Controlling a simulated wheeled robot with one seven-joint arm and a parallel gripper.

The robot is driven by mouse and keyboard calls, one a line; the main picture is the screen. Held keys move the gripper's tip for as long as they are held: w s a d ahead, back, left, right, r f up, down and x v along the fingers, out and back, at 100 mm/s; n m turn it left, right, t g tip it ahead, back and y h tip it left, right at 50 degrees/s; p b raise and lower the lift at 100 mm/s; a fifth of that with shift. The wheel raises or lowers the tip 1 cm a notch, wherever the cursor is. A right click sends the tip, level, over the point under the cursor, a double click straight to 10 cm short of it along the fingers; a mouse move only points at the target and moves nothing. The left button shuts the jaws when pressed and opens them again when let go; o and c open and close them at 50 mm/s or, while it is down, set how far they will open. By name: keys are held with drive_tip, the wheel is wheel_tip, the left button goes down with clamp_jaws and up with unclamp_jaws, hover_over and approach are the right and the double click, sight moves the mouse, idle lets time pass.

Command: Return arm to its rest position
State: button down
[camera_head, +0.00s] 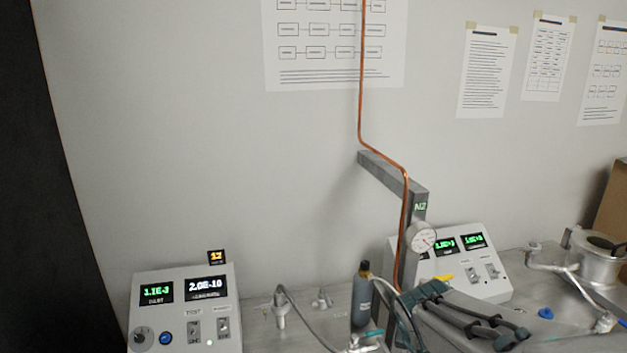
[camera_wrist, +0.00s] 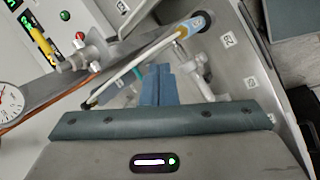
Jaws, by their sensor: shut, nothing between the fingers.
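My gripper (camera_wrist: 158,70) shows in the wrist view with its two blue-teal fingers together and nothing between them. In the head view my gripper (camera_head: 403,302) is low, right of the picture's middle, just above the metal bench (camera_head: 262,335). It is in front of the right control box (camera_head: 493,292) and close to the copper pipe (camera_head: 403,215). The rest position itself is not marked in either view.
A round gauge (camera_head: 423,237) and a grey bracket (camera_head: 395,172) stand close above my gripper. A dark bottle (camera_head: 362,300) and hoses are to its left. The left control box (camera_head: 185,310) is farther left. A metal vessel (camera_head: 592,262) stands at the right. Above the bench is mostly clear wall.

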drive_tip(key=s+a+m+g+y+b, duration=0.1)
drive_tip(key=s+a+m, duration=0.3)
drive_tip(key=s+m, duration=0.5)
drive_tip(key=shift+s+m+y+b, duration=0.2)
drive_tip(key=shift+m+y+b, duration=0.6)
drive_tip(key=shift+m, duration=1.5)
